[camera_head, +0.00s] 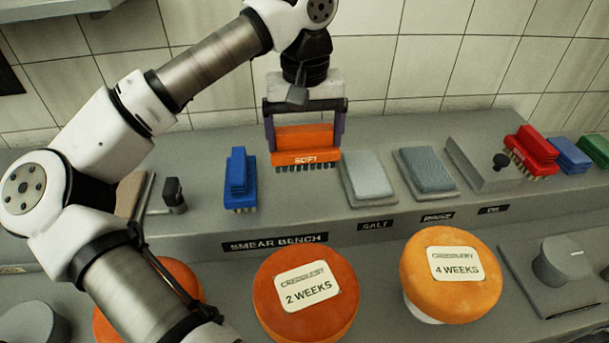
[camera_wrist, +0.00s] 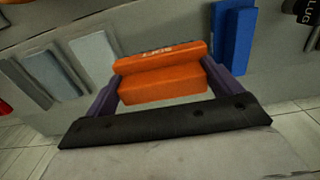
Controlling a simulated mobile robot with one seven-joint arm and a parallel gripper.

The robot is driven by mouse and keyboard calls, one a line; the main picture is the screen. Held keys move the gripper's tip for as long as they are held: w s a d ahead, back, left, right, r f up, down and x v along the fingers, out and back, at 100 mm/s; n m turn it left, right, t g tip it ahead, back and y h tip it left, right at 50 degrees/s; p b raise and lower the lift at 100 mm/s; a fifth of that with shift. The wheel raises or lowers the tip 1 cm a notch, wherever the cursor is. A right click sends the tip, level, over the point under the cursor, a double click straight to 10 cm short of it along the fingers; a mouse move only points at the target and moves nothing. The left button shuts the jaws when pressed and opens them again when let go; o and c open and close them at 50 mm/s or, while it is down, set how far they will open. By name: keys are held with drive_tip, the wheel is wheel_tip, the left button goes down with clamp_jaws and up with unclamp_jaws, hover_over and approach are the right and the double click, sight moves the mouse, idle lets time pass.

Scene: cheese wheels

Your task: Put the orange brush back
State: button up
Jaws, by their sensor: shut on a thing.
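The orange brush (camera_head: 306,143) has a "SOFT" label and dark bristles pointing down. My gripper (camera_head: 305,132) is shut on its upper block, with one finger on each side. The brush is upright at the bench's back shelf, between the blue brush and the "SALT" block. I cannot tell whether its bristles touch the shelf. In the wrist view the orange brush (camera_wrist: 160,80) lies between the two purple fingers (camera_wrist: 160,85).
A blue brush (camera_head: 240,180) stands close on the left. Grey blocks (camera_head: 368,178) (camera_head: 428,170) stand on the right, then a red brush (camera_head: 531,150). Cheese wheels (camera_head: 305,293) (camera_head: 450,274) sit in front. A tiled wall (camera_head: 440,60) rises behind.

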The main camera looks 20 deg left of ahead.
sight(305, 162)
drive_tip(key=shift+f+b, duration=1.65)
drive_tip(key=shift+f, duration=1.45)
drive_tip(key=shift+f, duration=0.2)
drive_tip(key=o, duration=0.8)
drive_tip(key=shift+o, duration=0.2)
wheel_tip(305, 162, up, 12)
drive_tip(key=shift+r+b, duration=0.25)
drive_tip(key=shift+b, duration=0.05)
drive_tip(key=shift+s+f, duration=0.1)
